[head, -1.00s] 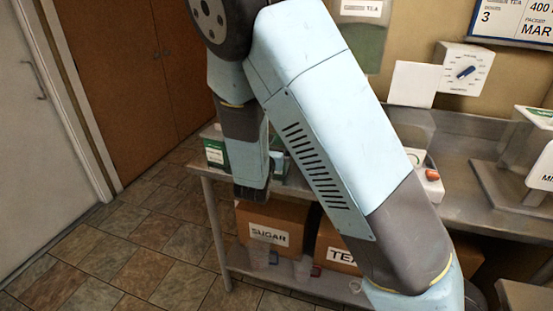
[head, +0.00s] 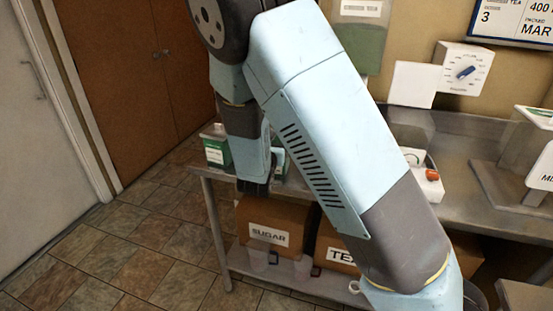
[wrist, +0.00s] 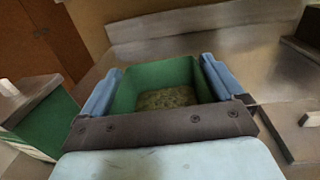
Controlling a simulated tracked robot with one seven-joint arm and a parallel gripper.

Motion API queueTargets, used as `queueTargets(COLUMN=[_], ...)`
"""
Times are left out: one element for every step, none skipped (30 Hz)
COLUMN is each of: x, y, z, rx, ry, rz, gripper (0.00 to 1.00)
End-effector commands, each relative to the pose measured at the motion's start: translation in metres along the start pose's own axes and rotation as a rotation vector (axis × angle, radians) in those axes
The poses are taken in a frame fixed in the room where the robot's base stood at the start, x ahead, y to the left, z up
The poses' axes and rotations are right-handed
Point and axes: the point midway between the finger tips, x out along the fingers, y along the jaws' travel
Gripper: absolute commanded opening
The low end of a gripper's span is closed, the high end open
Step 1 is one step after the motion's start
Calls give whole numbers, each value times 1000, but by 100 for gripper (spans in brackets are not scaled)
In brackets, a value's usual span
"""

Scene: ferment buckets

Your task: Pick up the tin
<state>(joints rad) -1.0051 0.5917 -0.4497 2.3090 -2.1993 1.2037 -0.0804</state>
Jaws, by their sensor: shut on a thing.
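The open green tin (wrist: 125,90) stands between my fingers in the wrist view, with greenish-brown loose leaves (wrist: 168,97) inside it. My gripper (wrist: 160,85) is shut on the tin, with one blue finger against its left side and one against its right. The tin's base is hidden, so I cannot tell whether it touches the counter. In the head view, my own arm hides most of the gripper and the held tin.
A second green tin (head: 215,150) stands at the counter's left end, and it also shows in the wrist view (wrist: 45,115) left of my gripper. The metal counter (head: 465,150) holds a clear dispenser at right. Boxes marked sugar (head: 270,225) and tea (head: 340,250) sit on the lower shelf.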

Motion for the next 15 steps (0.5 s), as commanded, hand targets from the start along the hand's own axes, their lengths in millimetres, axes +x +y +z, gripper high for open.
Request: queueTargets(x=[0,0,0,0,0,0,0,0,0,0,0,0,0,0,0], y=[0,0,0,0,0,0,0,0,0,0,0,0,0,0,0], z=[0,0,0,0,0,0,0,0,1,1,2,4,6,8,12], rx=[0,0,1,1,1,1,1,1,1,1,2,2,3,3,3], ry=[0,0,0,0,0,0,0,0,0,0,-1,-1,-1,-1,-1], rz=[0,0,0,0,0,0,0,0,0,0,0,0,0,0,0], gripper=[39,36,35,35,35,35,35,35,35,35,35,35,35,35,35])
